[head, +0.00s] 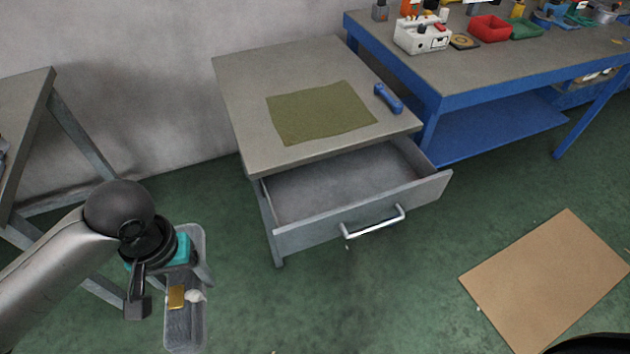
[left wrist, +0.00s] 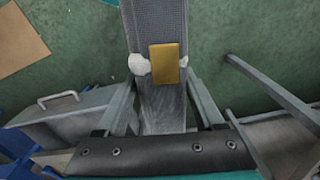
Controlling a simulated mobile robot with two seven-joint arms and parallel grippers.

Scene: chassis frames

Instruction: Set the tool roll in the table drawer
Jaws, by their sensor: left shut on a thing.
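The tool roll (head: 184,325) is a long grey piece with a gold patch and a white tie. My left gripper (head: 168,285) is shut on it, over the floor to the left of the drawer. In the left wrist view the roll (left wrist: 162,105) passes between the fingers of the gripper (left wrist: 162,112); part of it is hidden. The table drawer (head: 330,185) is pulled out, and its visible inside is empty. It hangs under the grey-topped table (head: 245,85). My right gripper is not in view.
An olive cloth (head: 320,112) and a blue tool (head: 388,98) lie on the tabletop. A blue bench (head: 480,75) with bins stands at the back right. A cardboard sheet (head: 545,280) lies on the floor. Another table (head: 30,95) is at the left. Floor before the drawer is clear.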

